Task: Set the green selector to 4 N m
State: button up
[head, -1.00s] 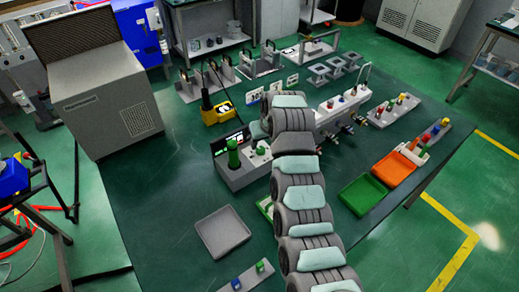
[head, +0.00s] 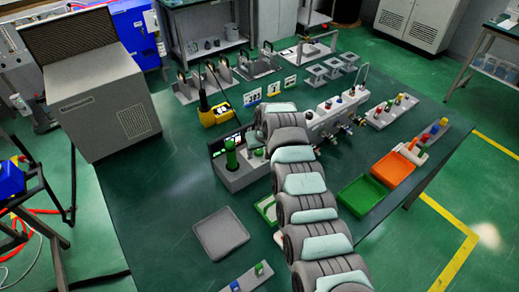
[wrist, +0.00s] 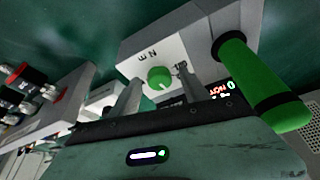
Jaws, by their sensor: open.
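The green selector (wrist: 159,77) is a round knob with a pale pointer mark, on the light top face of a grey box (wrist: 198,38). The letters "N m" (wrist: 147,55) are printed beside it, upside down in the wrist view; I cannot read a 4. My gripper (wrist: 157,74) is open, with a finger on either side of the knob in the picture; contact is not visible. In the head view the selector (head: 258,152) and box (head: 238,178) show left of my arm, which hides the gripper. A lit display (wrist: 220,92) is partly covered by my gripper.
A tall green cylinder (wrist: 262,80) stands on the same box, close to the right finger; it also shows in the head view (head: 231,155).

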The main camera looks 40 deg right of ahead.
grip_shut()
dwell(0.4)
jog(key=shift+r, duration=0.1)
jog(key=shift+w+a+r+p, duration=0.1)
jog(key=shift+r+p, duration=0.05)
jog(key=shift+p, duration=0.55)
jog(key=shift+m+p, duration=0.55)
jog(key=shift+m, duration=0.05)
jog(key=shift+f+h, duration=0.2)
jog(key=shift+h, duration=0.1)
